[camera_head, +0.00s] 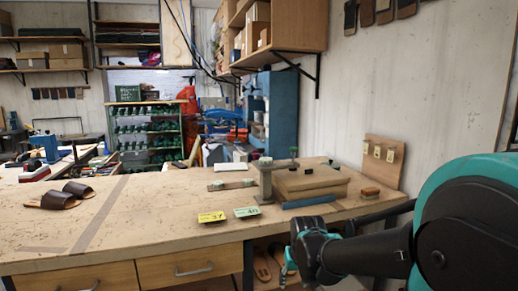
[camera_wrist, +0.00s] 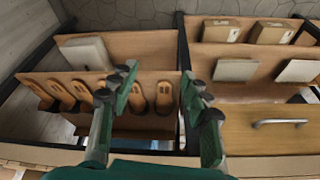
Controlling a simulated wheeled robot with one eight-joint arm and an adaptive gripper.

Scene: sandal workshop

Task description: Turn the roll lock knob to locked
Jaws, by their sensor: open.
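My gripper (camera_wrist: 160,82) is open and empty in the wrist view, its two green fingers spread apart with dark pads. In the head view my gripper (camera_head: 290,262) is at the front of the workbench, below the top's level and partly hidden by my arm. I cannot make out a roll lock knob for certain. A small dark green knob-like part (camera_head: 293,152) shows above the brown block stack (camera_head: 310,180) on the bench, beside a grey post (camera_head: 265,183). I cannot tell its setting.
The workbench (camera_head: 150,215) carries brown sandals (camera_head: 59,196), a yellow card (camera_head: 211,217) and a green card (camera_head: 246,212). Below it, a shelf holds several sandals (camera_wrist: 137,98), beside a drawer (camera_wrist: 270,130). The bench's left middle is largely clear.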

